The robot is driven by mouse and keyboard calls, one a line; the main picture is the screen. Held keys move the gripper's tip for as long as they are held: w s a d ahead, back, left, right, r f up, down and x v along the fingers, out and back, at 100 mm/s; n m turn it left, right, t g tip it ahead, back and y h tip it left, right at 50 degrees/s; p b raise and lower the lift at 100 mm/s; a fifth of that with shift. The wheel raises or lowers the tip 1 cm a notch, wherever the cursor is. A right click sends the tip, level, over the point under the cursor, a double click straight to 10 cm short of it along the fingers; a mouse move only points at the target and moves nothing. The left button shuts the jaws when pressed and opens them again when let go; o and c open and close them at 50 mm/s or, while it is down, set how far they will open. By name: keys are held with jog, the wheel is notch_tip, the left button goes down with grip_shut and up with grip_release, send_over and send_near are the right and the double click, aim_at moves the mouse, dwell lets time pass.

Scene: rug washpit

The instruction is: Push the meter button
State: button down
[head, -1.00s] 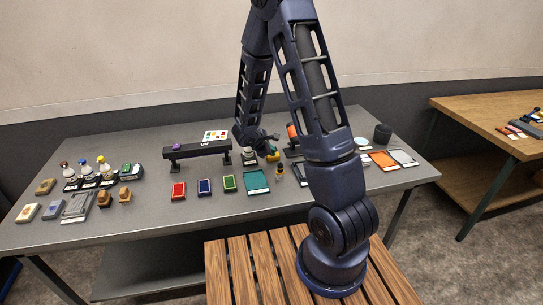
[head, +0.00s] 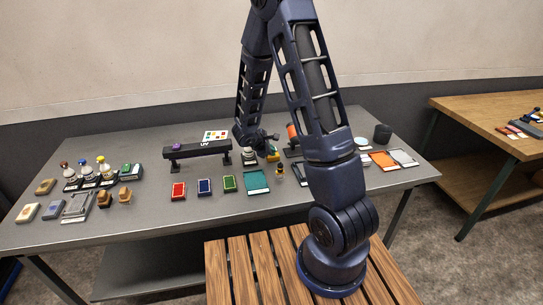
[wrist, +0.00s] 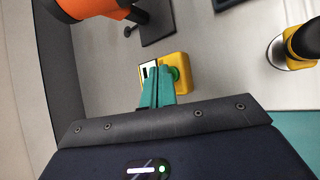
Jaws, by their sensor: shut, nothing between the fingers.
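The meter (wrist: 183,62) is a small yellow block with a white-framed dark display and a round green button (wrist: 174,73). In the wrist view it lies just beyond my fingertips. My gripper (wrist: 158,70) is shut and empty, its teal fingers together. The fingertips overlap the display side of the meter in this view, with the button close by on their right. Whether they touch it I cannot tell. In the head view the yellow meter (head: 273,156) shows small on the grey table, below the end of my arm, partly hidden.
An orange-and-black item (wrist: 95,8) is near my gripper at the upper left of the wrist view. A yellow-and-black item (wrist: 300,45) stands to the right. On the table (head: 140,225) are a black UV bar (head: 198,150) and several coloured pads; its front strip is clear.

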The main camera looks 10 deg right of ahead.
jog(key=shift+r, duration=0.5)
jog(key=shift+r, duration=3)
